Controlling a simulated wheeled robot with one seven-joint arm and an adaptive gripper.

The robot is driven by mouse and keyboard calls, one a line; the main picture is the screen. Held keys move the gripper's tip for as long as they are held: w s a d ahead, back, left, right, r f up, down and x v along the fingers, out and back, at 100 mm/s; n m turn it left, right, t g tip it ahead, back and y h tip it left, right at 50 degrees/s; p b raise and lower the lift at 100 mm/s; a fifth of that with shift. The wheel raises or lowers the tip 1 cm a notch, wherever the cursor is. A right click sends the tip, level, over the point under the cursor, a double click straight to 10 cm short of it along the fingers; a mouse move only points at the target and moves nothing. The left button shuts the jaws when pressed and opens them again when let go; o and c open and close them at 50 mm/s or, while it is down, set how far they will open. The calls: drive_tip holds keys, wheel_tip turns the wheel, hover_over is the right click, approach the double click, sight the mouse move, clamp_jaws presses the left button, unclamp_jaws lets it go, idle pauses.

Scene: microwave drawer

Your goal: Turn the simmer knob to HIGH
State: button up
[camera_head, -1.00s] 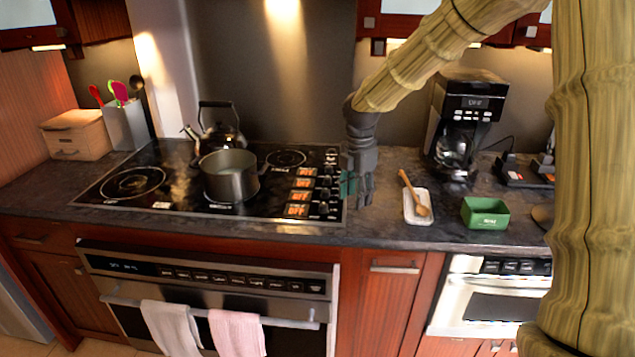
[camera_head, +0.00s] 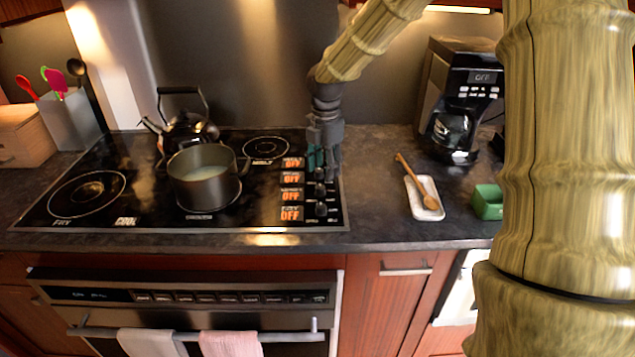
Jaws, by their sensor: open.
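The black cooktop (camera_head: 150,217) has a column of small dark knobs (camera_head: 320,191) along its right side. Orange displays (camera_head: 291,194) stand beside them, all reading OFF. The tiny labels above the displays are too blurred for me to tell which knob is the simmer knob. My gripper (camera_head: 320,168), dark grey with greenish fingers, is open and points down over the back part of the knob column. It hides the rearmost knob area. I cannot tell whether it touches a knob.
A metal pot (camera_head: 203,190) sits on the front middle burner, with a black kettle (camera_head: 186,128) behind it. Right of the cooktop are a white spoon rest (camera_head: 424,205) with a wooden spoon, a green box (camera_head: 487,202) and a coffee maker (camera_head: 458,100). The counter between is clear.

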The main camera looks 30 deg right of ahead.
sight(320, 187)
drive_tip(key=shift+s+d+f, duration=0.1)
drive_tip(key=shift+s+f, duration=0.25)
drive_tip(key=shift+f, duration=0.25)
drive_tip(key=w+f, duration=0.2)
drive_tip(key=f, duration=0.1)
drive_tip(key=w+f, duration=0.1)
drive_tip(key=f, duration=0.1)
drive_tip(key=shift+w+f+p, duration=0.1)
drive_tip(key=shift+f+p, duration=0.1)
drive_tip(key=shift+p, duration=0.1)
drive_tip(key=shift+f, duration=0.25)
drive_tip(key=shift+s+f, duration=0.1)
drive_tip(key=shift+s, duration=0.1)
drive_tip(key=shift+s+r, duration=0.2)
drive_tip(key=shift+s, duration=0.55)
drive_tip(key=shift+w+f, duration=0.5)
drive_tip(key=shift+w, duration=0.2)
drive_tip(key=shift+c, duration=0.4)
drive_tip(key=shift+s+r, duration=0.25)
drive_tip(key=shift+s, duration=0.05)
drive_tip(key=c, duration=0.7)
drive_tip(key=shift+c, duration=1.3)
